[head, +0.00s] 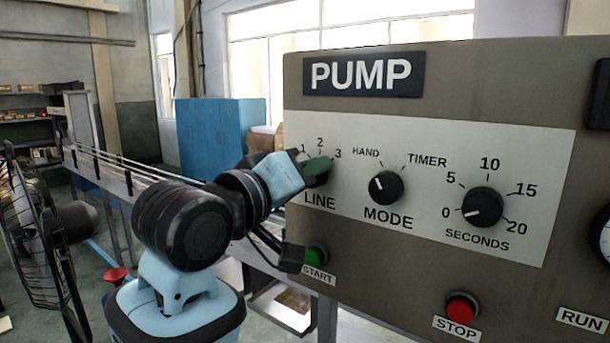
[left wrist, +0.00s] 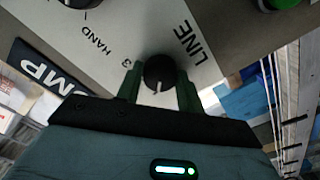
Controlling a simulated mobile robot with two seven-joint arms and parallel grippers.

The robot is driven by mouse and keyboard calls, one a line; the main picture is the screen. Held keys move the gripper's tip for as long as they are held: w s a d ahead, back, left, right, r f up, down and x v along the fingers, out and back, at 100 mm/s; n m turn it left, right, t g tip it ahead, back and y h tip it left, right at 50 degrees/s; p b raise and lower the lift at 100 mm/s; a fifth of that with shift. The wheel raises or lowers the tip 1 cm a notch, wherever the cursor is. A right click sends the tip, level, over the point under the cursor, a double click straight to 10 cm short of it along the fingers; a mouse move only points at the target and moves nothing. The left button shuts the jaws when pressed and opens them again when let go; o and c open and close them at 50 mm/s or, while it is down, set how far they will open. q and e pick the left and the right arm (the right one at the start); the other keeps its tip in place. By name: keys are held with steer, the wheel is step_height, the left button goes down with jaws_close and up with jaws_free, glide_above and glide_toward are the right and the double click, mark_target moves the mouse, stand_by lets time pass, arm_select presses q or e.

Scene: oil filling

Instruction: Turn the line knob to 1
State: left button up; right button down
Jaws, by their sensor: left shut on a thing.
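The line knob (left wrist: 160,72) is a round black knob with a white pointer mark, on the pump panel's pale label plate. In the left wrist view it sits between the two green fingers of my left gripper (left wrist: 160,86), which is shut on it. The pointer faces down in that view, away from the 3 and towards the side of the 1. The numerals 1 and 2 are hidden there by the gripper. In the head view my left gripper (head: 318,166) covers most of the knob, between the dial numbers and the word LINE. My right gripper is out of view.
The mode knob (head: 385,187) and the seconds knob (head: 482,207) are to the right on the same plate. A green start button (head: 316,255) is below the line knob, and a red stop button (head: 462,306) is lower right. A fan (head: 40,235) stands at left.

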arm_select(q)
steer(key=o, duration=1)
steer(key=v, duration=0.7)
steer(key=shift+s+a, duration=0.25)
steer(key=shift+s, duration=0.05)
